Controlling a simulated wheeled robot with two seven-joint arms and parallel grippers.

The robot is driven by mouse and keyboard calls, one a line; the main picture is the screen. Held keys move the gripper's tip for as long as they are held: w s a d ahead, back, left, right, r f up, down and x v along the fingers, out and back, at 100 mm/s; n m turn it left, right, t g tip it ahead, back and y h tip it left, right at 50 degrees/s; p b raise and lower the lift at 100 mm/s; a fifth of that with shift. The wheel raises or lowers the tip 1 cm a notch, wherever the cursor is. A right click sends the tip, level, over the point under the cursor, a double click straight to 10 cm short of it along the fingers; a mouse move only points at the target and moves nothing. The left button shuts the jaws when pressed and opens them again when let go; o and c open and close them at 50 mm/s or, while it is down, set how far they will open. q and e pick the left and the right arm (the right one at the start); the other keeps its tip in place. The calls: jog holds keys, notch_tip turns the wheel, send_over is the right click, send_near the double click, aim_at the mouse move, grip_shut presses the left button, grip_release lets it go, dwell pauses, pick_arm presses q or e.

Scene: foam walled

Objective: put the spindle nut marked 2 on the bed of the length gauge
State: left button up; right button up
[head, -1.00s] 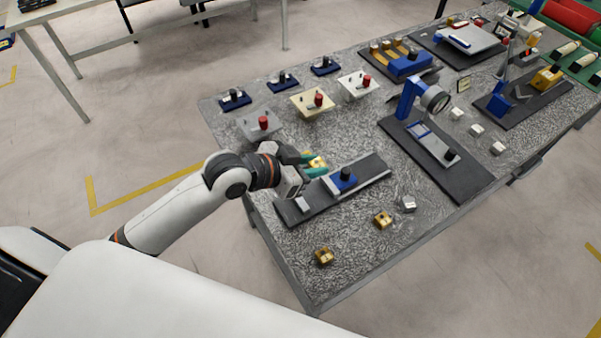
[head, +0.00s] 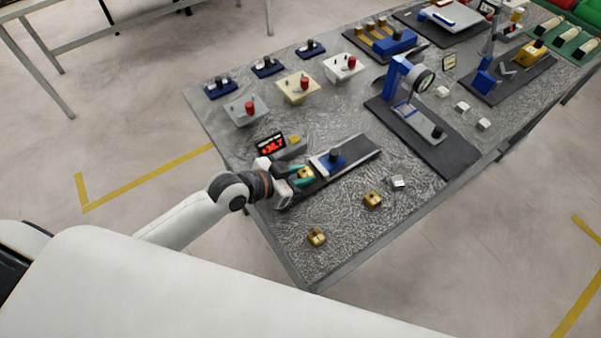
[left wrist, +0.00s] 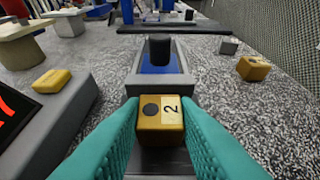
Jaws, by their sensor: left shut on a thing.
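The spindle nut marked 2 (left wrist: 161,118) is a brass-coloured block with a dark hole and a pale label. My left gripper (head: 304,174) is shut on it, with green fingers on both sides. The nut is over the dark bed (head: 364,149) of the length gauge, between the gripper and the blue carriage (head: 325,163) with its black knob. The carriage also shows just beyond the nut in the left wrist view (left wrist: 160,64). I cannot tell whether the nut touches the bed. My right gripper is not in view.
The gauge's grey readout (head: 271,145) shows red digits beside the bed, with a yellow block (head: 294,139) on its housing. Two other brass nuts (head: 317,237) (head: 372,199) and a silver block (head: 397,182) lie in front. A dial gauge stand (head: 400,80) stands to the right.

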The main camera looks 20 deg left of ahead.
pick_arm(q)
jog(key=shift+f, duration=0.1)
jog(key=o, duration=1)
jog(key=shift+o, duration=0.2)
jog(key=shift+s+a, duration=0.1)
jog(key=b+v, duration=0.1)
jog(key=v, duration=1)
jog(key=shift+s+a+r, duration=0.1)
jog(key=shift+s+r, duration=0.15)
jog(key=shift+r, duration=0.1)
